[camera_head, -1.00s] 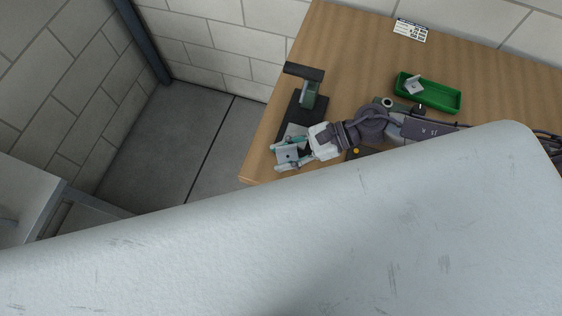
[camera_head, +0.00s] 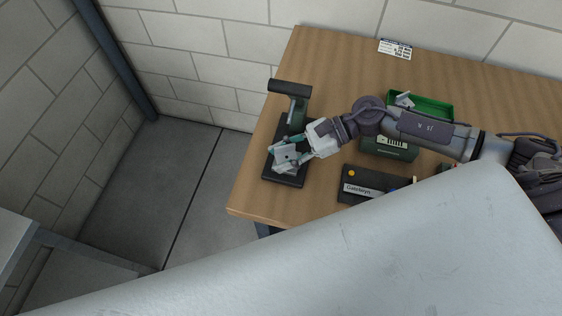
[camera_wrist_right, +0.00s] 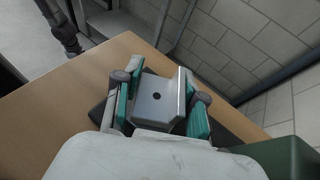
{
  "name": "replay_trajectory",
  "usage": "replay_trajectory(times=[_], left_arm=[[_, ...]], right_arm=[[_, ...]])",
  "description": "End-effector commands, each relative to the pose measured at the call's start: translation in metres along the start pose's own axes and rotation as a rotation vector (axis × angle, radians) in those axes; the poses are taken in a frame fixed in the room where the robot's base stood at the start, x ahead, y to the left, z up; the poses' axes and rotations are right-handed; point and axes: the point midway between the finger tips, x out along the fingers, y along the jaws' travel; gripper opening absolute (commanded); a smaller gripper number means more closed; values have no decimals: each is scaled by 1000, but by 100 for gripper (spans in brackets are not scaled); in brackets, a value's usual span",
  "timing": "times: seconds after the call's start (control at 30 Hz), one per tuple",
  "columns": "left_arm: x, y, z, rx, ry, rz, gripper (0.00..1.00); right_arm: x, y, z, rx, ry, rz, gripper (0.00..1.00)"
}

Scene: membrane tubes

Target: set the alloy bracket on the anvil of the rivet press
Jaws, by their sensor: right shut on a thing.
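The rivet press (camera_head: 290,89) stands near the left end of the wooden table, with a dark flat base, a green column and a dark top bar. My right gripper (camera_head: 286,153) is shut on the alloy bracket (camera_head: 287,158), a grey bent plate with a hole, over the press base in front of the column. In the right wrist view, the bracket (camera_wrist_right: 158,98) sits between the two teal-padded fingers of the gripper (camera_wrist_right: 158,106). The anvil is hidden behind the bracket and fingers, so I cannot tell whether they touch. My left gripper is not in view.
A green tray (camera_head: 448,119) with another grey bracket piece (camera_head: 404,99) lies behind my right arm. A green box (camera_head: 388,152) with a label and a black box (camera_head: 362,190) stand right of the press. A printed card (camera_head: 395,48) lies at the back edge.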

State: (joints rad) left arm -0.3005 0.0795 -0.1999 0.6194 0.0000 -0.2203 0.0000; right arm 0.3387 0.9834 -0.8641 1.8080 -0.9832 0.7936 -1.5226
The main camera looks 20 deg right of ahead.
Motion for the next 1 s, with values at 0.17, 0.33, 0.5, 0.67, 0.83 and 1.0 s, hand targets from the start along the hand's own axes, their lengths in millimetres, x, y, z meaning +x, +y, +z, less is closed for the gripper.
replay_trajectory(times=[0.17, 0.33, 0.5, 0.67, 0.83, 1.0], left_arm=[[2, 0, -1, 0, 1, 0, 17], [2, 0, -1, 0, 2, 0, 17], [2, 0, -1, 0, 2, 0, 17], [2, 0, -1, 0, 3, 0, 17], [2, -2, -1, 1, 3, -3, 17], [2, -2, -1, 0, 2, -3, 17]], right_arm=[[-2, -3, 0, -1, 0, -1, 5], [-2, -3, 0, 0, 0, -1, 5], [-2, -3, 0, 0, 0, -1, 60], [-1, -2, 0, 0, 0, -1, 70], [-2, -2, -1, 0, 1, -1, 70], [-14, -2, -2, 3, 3, -3, 70]])
